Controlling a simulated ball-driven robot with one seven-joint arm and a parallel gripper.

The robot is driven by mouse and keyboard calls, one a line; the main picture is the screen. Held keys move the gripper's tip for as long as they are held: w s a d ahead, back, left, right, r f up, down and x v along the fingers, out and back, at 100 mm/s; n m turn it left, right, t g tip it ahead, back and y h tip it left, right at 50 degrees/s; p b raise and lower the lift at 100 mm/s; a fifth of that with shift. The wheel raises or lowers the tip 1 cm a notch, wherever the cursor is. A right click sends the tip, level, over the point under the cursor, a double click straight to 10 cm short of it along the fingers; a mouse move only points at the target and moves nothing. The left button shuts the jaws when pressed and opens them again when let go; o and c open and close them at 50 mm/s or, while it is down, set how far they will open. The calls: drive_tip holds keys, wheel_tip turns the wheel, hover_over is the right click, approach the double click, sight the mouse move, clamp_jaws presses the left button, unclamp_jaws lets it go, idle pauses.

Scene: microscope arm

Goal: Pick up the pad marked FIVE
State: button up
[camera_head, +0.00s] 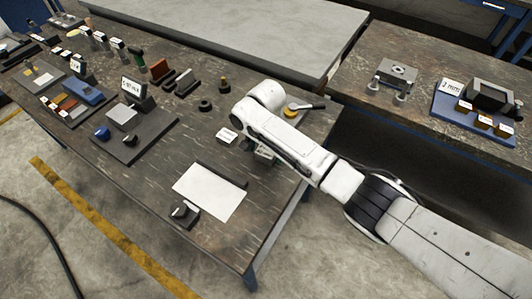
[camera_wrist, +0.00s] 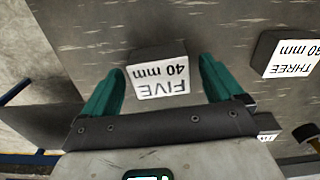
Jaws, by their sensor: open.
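The pad marked FIVE (camera_wrist: 158,70) is a dark block with a white label reading FIVE 40 mm, upside down in the wrist view. My gripper (camera_wrist: 161,65) is open, with one green finger on each side of the pad. A gap shows between the pad and each finger; I cannot tell how high the fingertips are above the table. In the head view my arm's end covers most of this spot. A second pad, marked THREE (camera_wrist: 287,57), lies to the right in the wrist view, apart from the gripper.
Another small white label (camera_wrist: 267,136) shows beside the gripper's right side. In the head view a white sheet (camera_head: 210,191) lies on the dark worktable (camera_head: 160,170), with a small block (camera_head: 184,212) at its corner. Dark round pieces (camera_head: 205,105) stand further back.

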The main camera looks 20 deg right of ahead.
drive_tip(key=shift+f, duration=0.5)
clamp_jaws()
drive_tip(key=shift+w+r, duration=0.1)
idle(0.5)
